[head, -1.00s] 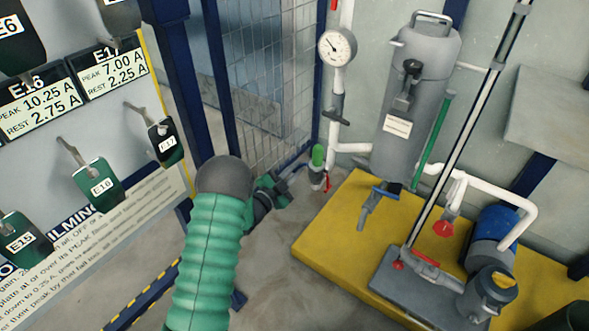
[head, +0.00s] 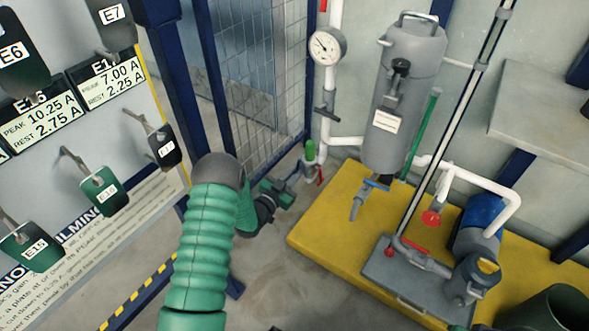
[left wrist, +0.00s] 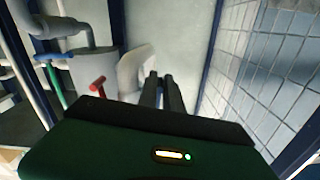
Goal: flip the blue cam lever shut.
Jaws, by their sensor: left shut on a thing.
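A small blue lever (head: 377,184) sits on the outlet below the grey filter vessel (head: 405,110). A blue lever (left wrist: 55,57) also shows at the left of the left wrist view. My left gripper (head: 294,181) is well left of the blue lever in the head view, near the green-topped valve (head: 310,151). In the left wrist view its two dark fingers (left wrist: 162,90) are close together. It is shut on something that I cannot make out. My right gripper is not in view.
A red handle (left wrist: 98,86) stands left of the fingers in the left wrist view. A wire mesh panel (head: 262,85) rises behind my left arm. A yellow platform (head: 325,222) carries the vessel, a pump and pipes. A tagged board (head: 115,130) is at left.

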